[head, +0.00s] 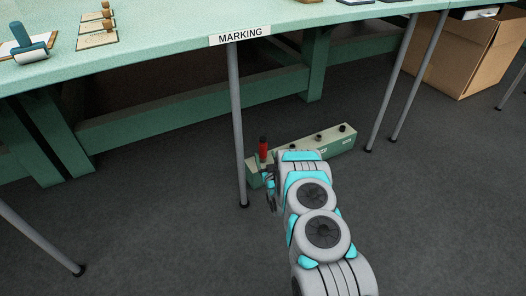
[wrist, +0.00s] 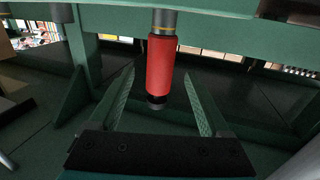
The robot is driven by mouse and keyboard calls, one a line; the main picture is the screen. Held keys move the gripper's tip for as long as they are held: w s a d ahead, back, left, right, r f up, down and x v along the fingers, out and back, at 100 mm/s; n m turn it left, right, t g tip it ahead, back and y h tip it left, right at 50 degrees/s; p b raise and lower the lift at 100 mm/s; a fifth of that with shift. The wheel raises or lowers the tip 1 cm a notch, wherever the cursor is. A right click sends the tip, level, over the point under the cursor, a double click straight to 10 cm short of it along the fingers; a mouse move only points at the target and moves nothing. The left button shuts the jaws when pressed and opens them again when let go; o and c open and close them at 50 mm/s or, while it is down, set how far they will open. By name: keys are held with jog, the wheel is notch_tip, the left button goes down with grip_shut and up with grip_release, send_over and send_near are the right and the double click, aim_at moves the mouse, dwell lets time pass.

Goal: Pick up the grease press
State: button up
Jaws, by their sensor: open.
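What looks like the grease press, a red cylinder with dark ends (head: 263,147), stands upright at the left end of a low pale-green block (head: 333,143) on the floor under the table. In the wrist view the red cylinder (wrist: 161,65) shows large in the middle, with a grey collar at one end and a black tip at the other. My gripper (wrist: 160,76) is open, with one finger on each side of the red cylinder and visible gaps to both. In the head view my arm hides most of the gripper and part of the block.
A grey table leg (head: 238,130) stands just left of the red cylinder. More legs (head: 385,100) and a cardboard box (head: 465,55) are at the right. The floor in front is clear.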

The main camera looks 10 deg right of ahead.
aim_at(264, 152)
jog(key=shift+w+a, duration=0.1)
jog(key=shift+w, duration=2.2)
grip_shut()
